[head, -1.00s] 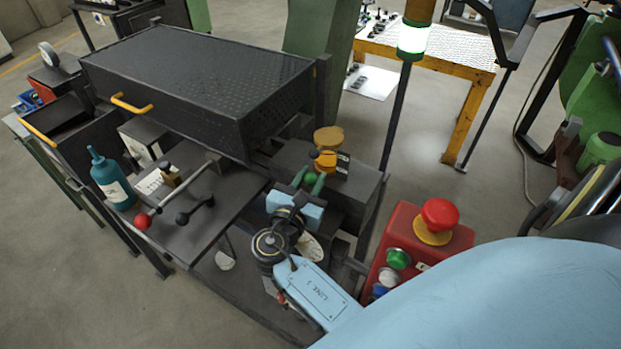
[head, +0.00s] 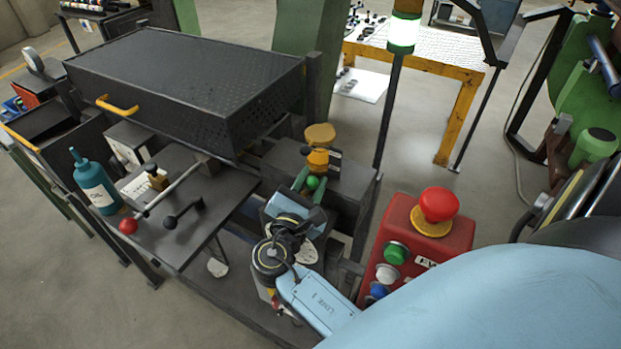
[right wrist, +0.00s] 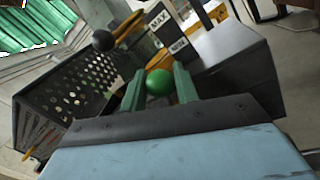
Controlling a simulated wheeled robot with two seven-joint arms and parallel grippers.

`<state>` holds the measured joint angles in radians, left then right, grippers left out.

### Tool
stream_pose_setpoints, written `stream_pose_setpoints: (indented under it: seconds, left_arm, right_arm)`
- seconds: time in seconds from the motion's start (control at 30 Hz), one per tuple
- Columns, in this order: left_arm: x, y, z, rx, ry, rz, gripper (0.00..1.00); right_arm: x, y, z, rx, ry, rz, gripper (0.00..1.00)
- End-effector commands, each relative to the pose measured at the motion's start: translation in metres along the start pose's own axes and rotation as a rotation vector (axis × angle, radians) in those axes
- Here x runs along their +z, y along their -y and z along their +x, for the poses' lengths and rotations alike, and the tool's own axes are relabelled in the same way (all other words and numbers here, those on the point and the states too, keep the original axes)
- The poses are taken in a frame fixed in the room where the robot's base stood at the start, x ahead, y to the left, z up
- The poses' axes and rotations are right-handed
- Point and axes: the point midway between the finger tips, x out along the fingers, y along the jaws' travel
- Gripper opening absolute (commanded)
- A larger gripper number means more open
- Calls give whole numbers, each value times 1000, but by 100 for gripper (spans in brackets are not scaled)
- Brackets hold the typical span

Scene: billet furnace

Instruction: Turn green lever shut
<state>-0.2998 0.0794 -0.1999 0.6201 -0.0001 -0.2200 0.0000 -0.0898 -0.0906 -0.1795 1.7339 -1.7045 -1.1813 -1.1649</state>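The green lever's round knob (head: 312,182) sits between the green fingers of my right gripper (head: 309,181), in front of a dark box with a yellow-orange fitting. In the right wrist view the knob (right wrist: 159,82) fills the gap between the two fingers (right wrist: 160,86), and the gripper looks shut on it. The lever's shaft is hidden behind the knob and fingers. My left gripper is not in view.
The yellow-orange fitting (head: 319,136) stands close behind the gripper. A red button box (head: 432,247) is to the right. A table with a red-knobbed lever (head: 128,226) and a teal oil bottle (head: 95,185) is to the left. The black perforated furnace box (head: 190,85) is behind.

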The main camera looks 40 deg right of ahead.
Motion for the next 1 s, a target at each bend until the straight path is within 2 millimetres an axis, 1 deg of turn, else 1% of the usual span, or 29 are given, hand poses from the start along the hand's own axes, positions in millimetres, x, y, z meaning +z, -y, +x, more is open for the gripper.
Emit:
stream_pose_setpoints:
  seconds: [0.03,0.1,0.13,0.4,0.47,0.53,0.67,0.8,1.0]
  left_arm:
    - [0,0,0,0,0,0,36]
    - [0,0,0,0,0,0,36]
    - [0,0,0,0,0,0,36]
    - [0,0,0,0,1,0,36]
    - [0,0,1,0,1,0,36]
    - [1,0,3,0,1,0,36]
    - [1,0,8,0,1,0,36]
    - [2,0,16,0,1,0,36]
    - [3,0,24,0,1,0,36]
  right_arm:
    - [0,0,0,0,-1,-1,37]
    - [0,0,0,0,-1,-1,46]
    - [0,0,0,0,-1,-1,48]
    - [0,0,-1,0,-1,-1,48]
    - [-1,0,-4,0,-1,-1,48]
    - [-1,1,-10,-1,-2,-1,48]
    - [-2,1,-33,-1,-4,-1,48]
    - [-3,2,-66,-2,-6,-1,48]
    - [-2,1,-107,-1,-3,-1,48]
